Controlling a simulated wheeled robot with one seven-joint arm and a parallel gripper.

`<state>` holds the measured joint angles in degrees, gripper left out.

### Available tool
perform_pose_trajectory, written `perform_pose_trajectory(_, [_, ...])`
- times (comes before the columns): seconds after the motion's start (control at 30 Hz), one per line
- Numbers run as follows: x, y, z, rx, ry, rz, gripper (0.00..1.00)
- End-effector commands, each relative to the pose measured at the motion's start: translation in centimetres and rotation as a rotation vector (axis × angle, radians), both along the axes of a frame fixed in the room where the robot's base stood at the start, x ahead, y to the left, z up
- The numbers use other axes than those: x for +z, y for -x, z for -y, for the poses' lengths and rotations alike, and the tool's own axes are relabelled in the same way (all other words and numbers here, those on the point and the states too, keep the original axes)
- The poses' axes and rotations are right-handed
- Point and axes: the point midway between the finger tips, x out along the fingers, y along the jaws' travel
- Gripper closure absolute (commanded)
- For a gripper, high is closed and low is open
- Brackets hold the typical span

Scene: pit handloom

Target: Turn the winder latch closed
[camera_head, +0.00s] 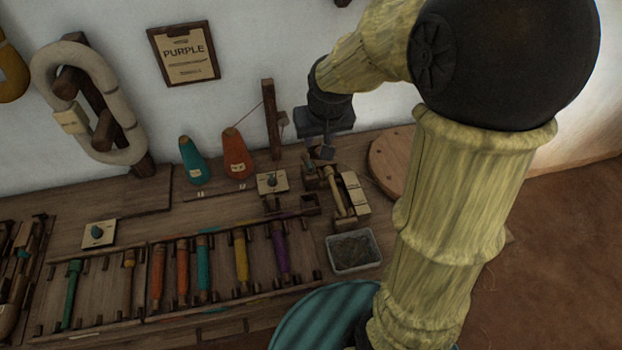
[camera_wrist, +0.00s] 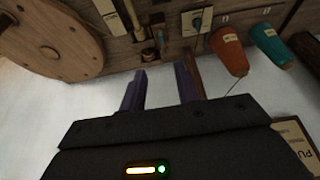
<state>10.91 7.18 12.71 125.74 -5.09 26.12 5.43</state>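The winder (camera_head: 338,190) is a small wooden frame with a pale rod, on the bench right of the middle in the head view. In the wrist view the winder (camera_wrist: 138,20) is at the top, partly cut off. I cannot tell which part is the latch. My gripper (camera_head: 320,153) is above the back of the winder. In the wrist view my gripper (camera_wrist: 161,84) has its fingers apart, with nothing between them.
An orange cone (camera_head: 237,155) and a teal cone (camera_head: 193,162) stand left of a wooden post (camera_head: 271,120). A round wooden disc (camera_head: 392,162) is on the right. A grey bin (camera_head: 353,251) and a rack of coloured bobbins (camera_head: 215,275) are in front.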

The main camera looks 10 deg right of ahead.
Motion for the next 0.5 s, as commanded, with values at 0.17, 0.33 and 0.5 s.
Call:
perform_pose_trajectory(0.17, [-2.2,-1.6,0.0,-0.002,-0.003,0.021,0.68])
perform_pose_trajectory(0.33, [-1.9,-1.8,0.0,-0.003,-0.003,0.023,0.68])
perform_pose_trajectory(0.5, [-1.9,-1.8,0.0,-0.003,-0.003,0.023,0.68])
